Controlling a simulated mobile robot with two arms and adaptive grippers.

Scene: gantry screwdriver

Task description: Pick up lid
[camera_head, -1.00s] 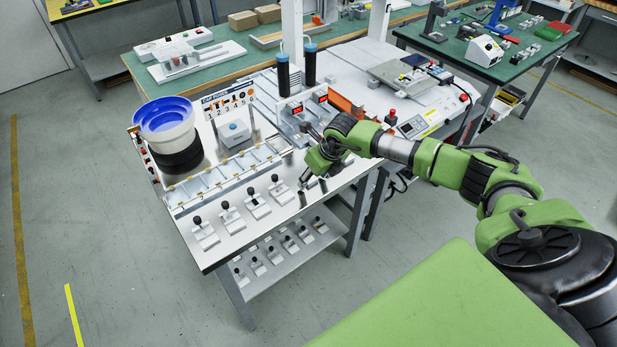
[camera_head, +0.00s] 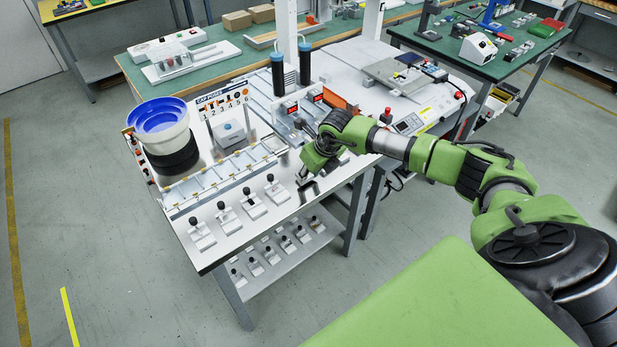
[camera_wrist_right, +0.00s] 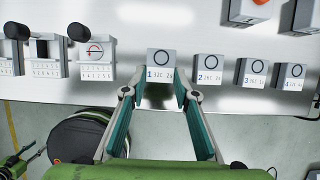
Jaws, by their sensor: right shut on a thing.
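My right gripper (camera_wrist_right: 156,95) points at the front edge of the steel tabletop. Its two fingers are shut on a small grey-white block (camera_wrist_right: 162,66) marked with a circle and the number 1. In the head view the right gripper (camera_head: 304,182) is small and dark at the table's near right corner, and the arm hides part of that area. Which piece is the lid cannot be told for sure; the held block is the only thing between the fingers.
Similar numbered blocks (camera_wrist_right: 209,69) stand in a row right of the held one. Black-knobbed blocks (camera_wrist_right: 97,58) stand to the left. A blue-topped bowl feeder (camera_head: 160,124) and a segmented rail (camera_head: 222,178) are farther left. Two dark cylinders (camera_head: 278,75) stand behind the gripper.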

